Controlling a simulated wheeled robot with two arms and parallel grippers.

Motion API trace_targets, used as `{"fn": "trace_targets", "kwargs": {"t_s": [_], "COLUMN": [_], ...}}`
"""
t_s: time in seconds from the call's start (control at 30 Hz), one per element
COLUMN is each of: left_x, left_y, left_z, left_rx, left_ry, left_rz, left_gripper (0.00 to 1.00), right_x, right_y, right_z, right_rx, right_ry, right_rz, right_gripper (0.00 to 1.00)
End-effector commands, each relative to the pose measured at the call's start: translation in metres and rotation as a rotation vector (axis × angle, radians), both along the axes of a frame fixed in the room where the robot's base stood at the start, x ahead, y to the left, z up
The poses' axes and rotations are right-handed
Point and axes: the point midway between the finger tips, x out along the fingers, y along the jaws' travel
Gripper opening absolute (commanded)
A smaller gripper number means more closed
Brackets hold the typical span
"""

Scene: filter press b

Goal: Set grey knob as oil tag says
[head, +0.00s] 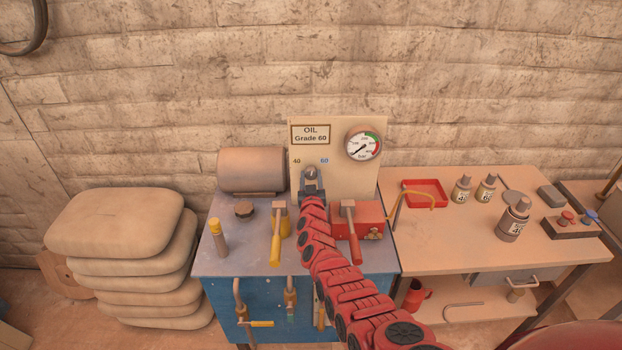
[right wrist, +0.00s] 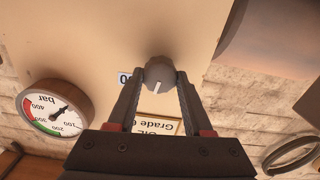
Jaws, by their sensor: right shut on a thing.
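The grey knob (head: 311,173) sits on the cream panel (head: 345,185), between a brown 40 at its upper left and a blue 60 at its upper right. The oil tag (head: 310,134) above reads "OIL Grade 60". My right gripper (right wrist: 158,82) is shut on the knob, one finger on each side. In the right wrist view, which is upside down, the knob (right wrist: 158,70) shows a white mark pointing roughly towards the tag, between the two numbers. The 60 label (right wrist: 124,78) shows partly beside a finger; the 40 is hidden there. My left gripper is out of view.
A pressure gauge (head: 363,146) is on the panel, right of the knob. A brown motor-like cylinder (head: 252,170) stands left of it. A red block (head: 370,215) and levers with yellow (head: 276,247) and red handles are in front. A bench (head: 450,245) with bottles stands right.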

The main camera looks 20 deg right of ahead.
Motion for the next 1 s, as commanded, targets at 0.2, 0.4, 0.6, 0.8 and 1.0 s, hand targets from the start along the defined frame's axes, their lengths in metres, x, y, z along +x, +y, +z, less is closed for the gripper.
{"fn": "trace_targets", "kwargs": {"t_s": [0.2, 0.4, 0.6, 0.8, 1.0], "left_x": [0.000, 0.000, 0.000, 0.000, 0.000], "left_y": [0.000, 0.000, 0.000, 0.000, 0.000], "left_z": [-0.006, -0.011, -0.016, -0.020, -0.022], "left_rx": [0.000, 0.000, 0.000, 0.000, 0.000], "left_ry": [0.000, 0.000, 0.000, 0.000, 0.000], "left_rz": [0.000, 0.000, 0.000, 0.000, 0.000], "left_gripper": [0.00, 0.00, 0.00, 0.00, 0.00], "right_x": [0.000, 0.000, 0.000, 0.000, 0.000], "right_y": [-0.001, -0.001, -0.002, -0.002, -0.002], "right_z": [0.000, -0.001, 0.001, 0.001, 0.000], "right_rx": [0.185, 0.367, 0.525, 0.647, 0.723], "right_ry": [-0.054, -0.106, -0.156, -0.191, -0.211], "right_rz": [0.000, 0.000, -0.002, -0.001, -0.001], "right_gripper": [0.00, 0.00, 0.00, 0.00, 0.00]}}
